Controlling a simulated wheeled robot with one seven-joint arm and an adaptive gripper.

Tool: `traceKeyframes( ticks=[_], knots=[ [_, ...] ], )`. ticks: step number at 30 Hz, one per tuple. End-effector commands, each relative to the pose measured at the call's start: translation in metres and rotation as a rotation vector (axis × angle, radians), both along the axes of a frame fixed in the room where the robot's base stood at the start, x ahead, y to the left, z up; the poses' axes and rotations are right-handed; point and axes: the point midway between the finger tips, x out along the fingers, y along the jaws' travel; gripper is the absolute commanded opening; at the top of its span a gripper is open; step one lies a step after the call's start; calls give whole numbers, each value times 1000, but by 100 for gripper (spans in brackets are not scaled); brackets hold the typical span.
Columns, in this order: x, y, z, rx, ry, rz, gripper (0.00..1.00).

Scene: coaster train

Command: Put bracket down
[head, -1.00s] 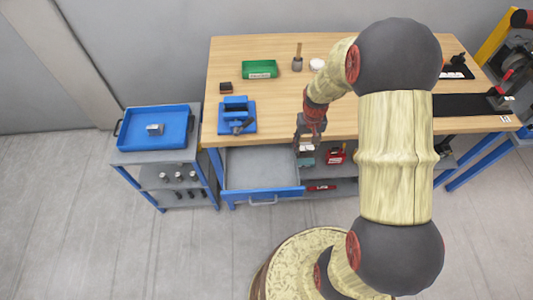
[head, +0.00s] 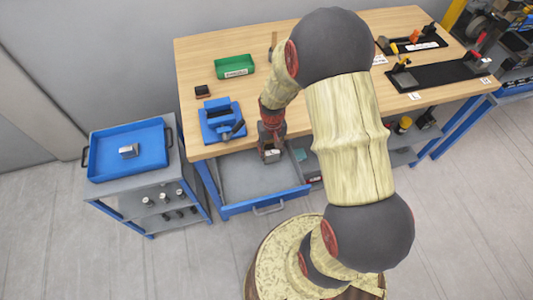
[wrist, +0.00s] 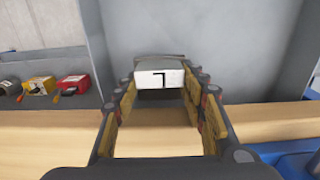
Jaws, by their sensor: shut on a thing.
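My gripper (head: 270,150) hangs in front of the workbench's front edge, over the back right part of the open drawer (head: 232,177). In the wrist view, its two fingers (wrist: 160,85) are closed on a small block-like bracket (wrist: 160,78). The bracket's near face is pale with a black angular mark, and its top is grey. It is held at the fingertips and seems clear of the drawer's surfaces. In the head view it shows only as a small grey-white piece below my gripper, and its far side is hidden.
The wooden workbench (head: 240,62) carries a blue vise (head: 222,120), a green bin (head: 233,66) and a small dark block (head: 202,91). A blue tray (head: 100,173) with a metal block (head: 128,151) stands on the cart at left. The drawer looks empty.

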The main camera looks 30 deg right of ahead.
Motion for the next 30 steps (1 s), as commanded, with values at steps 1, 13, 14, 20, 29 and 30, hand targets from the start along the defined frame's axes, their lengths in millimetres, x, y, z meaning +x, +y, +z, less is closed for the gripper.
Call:
traceKeyframes(
  ticks=[1, 13, 14, 20, 29, 30],
  knots=[
    [-5, -1, -13, 0, 1, -2, 0],
    [-10, -1, -21, 0, -1, -2, 0],
    [-10, -1, -21, 0, 0, -2, 0],
    [-11, -1, -24, 0, 1, -2, 47],
    [-11, -1, -24, 0, 1, -2, 60],
    [-11, -1, -24, 0, 1, -2, 60]
  ],
)
